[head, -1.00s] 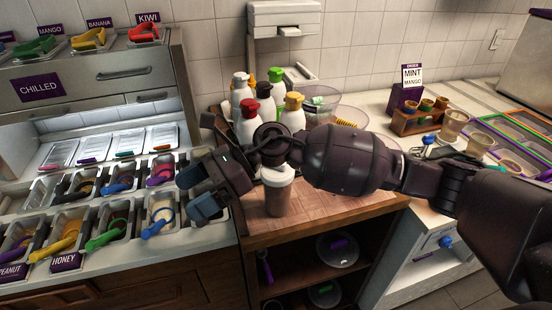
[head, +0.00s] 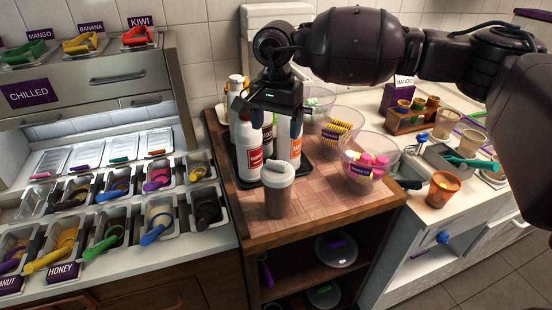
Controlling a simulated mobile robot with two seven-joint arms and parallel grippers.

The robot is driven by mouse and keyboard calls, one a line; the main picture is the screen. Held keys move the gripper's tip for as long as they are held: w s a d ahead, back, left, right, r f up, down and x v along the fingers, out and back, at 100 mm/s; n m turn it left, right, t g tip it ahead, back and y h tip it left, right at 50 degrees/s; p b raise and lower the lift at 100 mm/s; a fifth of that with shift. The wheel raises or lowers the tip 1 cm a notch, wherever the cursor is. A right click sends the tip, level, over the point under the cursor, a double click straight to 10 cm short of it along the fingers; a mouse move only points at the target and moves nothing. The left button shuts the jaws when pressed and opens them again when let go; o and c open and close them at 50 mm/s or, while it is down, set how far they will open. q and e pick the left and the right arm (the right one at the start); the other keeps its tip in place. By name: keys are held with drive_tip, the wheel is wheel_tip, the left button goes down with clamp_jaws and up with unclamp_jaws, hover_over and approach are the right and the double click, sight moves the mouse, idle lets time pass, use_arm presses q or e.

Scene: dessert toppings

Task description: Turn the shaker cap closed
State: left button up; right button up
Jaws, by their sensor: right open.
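The shaker (head: 278,199) is a brown cup standing upright near the front of the wooden counter. Its white cap (head: 278,173) sits on top; I cannot tell how tightly it is turned. My right gripper (head: 269,128) points down, open, with one finger on each side. In the picture it is above the cap and overlaps the white bottles behind. Nothing shows held in it, and it appears apart from the shaker. My left gripper is not in view.
White labelled bottles (head: 249,148) stand close behind the shaker. Clear bowls of toppings (head: 369,171) are to its right, and an orange cup (head: 443,190) stands farther right. Chilled topping bins are at the left. The wood (head: 320,200) right of the shaker is clear.

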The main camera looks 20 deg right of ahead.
sight(276, 162)
wheel_tip(276, 162, down, 9)
drive_tip(key=shift+f+p, duration=0.2)
drive_tip(key=shift+p, duration=0.1)
drive_tip(key=c, duration=0.9)
